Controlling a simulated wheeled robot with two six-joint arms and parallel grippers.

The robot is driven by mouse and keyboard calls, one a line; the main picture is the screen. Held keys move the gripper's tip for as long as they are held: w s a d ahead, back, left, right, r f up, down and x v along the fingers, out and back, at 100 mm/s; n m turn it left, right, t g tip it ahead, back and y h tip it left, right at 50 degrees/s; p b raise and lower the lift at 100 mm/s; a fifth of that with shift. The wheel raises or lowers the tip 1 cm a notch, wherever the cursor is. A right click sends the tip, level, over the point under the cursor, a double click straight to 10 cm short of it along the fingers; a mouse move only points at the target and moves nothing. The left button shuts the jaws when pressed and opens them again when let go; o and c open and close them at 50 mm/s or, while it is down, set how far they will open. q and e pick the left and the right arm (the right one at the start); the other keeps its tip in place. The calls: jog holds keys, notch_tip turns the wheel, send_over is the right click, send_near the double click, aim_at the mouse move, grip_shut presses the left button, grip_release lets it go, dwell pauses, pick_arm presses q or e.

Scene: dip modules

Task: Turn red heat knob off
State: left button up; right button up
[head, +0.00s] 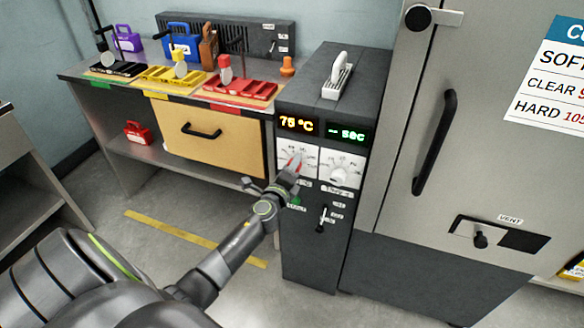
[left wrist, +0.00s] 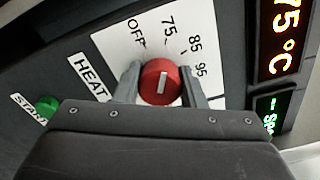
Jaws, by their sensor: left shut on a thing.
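The red heat knob (left wrist: 160,82) sits on a white dial plate (left wrist: 120,40) marked OFF, 75, 85 and 95, beside a HEAT label (left wrist: 90,77). Its white pointer line faces the 75 mark. My left gripper (left wrist: 160,88) is shut on the knob, one finger on each side. The orange display (head: 296,124) reads 75 °C. My right gripper is not in view.
A second white knob (head: 338,174) is close on the right, under a green display (head: 347,134). A large grey door with a black handle (head: 434,142) stands right; a bench (head: 70,72) stands left.

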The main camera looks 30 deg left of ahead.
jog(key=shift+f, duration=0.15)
pick_arm(q)
jog(key=n+b, duration=0.2)
jog(key=n, duration=0.1)
jog(key=shift+f+n, duration=0.2)
jog(key=shift+n, duration=0.1)
jog(key=shift+n+b, duration=0.65)
jog(key=shift+n, duration=0.75)
jog(key=shift+n+b, duration=0.5)
jog(key=shift+n, duration=0.2)
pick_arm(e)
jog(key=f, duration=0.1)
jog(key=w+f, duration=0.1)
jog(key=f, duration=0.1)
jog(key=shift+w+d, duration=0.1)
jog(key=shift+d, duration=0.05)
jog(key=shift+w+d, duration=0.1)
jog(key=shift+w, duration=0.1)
pick_arm(q)
jog(key=o, duration=1)
